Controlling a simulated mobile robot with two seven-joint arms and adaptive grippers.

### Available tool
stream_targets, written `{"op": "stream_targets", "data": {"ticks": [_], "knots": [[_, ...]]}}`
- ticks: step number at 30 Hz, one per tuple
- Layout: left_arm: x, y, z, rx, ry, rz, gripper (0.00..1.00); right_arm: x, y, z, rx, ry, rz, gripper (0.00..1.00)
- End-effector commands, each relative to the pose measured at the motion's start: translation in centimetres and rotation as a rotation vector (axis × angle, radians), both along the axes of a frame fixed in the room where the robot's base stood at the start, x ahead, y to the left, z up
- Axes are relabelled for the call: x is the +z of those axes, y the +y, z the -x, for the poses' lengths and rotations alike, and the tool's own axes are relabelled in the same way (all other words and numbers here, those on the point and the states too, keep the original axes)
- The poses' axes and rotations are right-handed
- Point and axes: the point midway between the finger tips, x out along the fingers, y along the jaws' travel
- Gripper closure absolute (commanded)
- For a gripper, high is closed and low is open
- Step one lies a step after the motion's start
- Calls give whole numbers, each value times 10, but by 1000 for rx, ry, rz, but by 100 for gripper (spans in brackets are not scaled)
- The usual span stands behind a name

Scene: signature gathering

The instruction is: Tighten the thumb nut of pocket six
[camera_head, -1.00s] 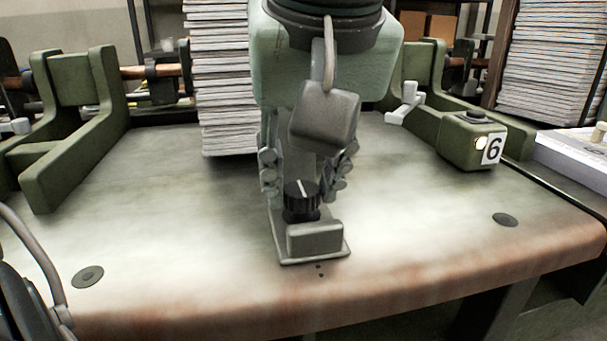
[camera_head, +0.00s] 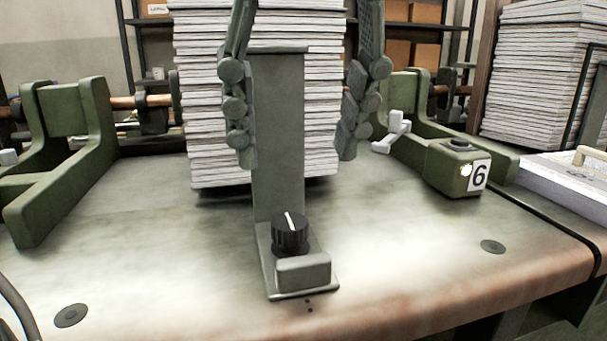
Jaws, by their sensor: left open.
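The thumb nut (camera_head: 290,234) is a black ribbed knob with a white pointer line on top. It sits on the foot of a green-grey upright bracket (camera_head: 278,130) at the middle of the table, behind a small raised block (camera_head: 303,271). The pointer line runs nearly front to back, its far end slightly left. My left gripper (camera_head: 294,150) is open, its two fingers hanging apart on either side of the bracket, well above the nut and empty. A green box with the number 6 (camera_head: 456,170) stands at the right. My right gripper is not in view.
A tall stack of paper (camera_head: 205,120) stands behind the bracket. Green side frames (camera_head: 70,150) stand at the left, with a white lever (camera_head: 393,135) at the right. The worn tabletop (camera_head: 400,240) is clear around the bracket's foot. More paper stacks stand at the far right.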

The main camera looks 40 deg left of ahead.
Motion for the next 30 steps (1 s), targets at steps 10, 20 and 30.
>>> {"op": "stream_targets", "data": {"ticks": [10, 20, 30], "knots": [[22, -7, 6, 0, 1, 1, 47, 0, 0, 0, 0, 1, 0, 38], [19, -5, 5, 1, 2, 0, 47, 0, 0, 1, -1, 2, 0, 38], [-31, 10, -8, 0, 7, 0, 47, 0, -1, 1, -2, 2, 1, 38]]}}
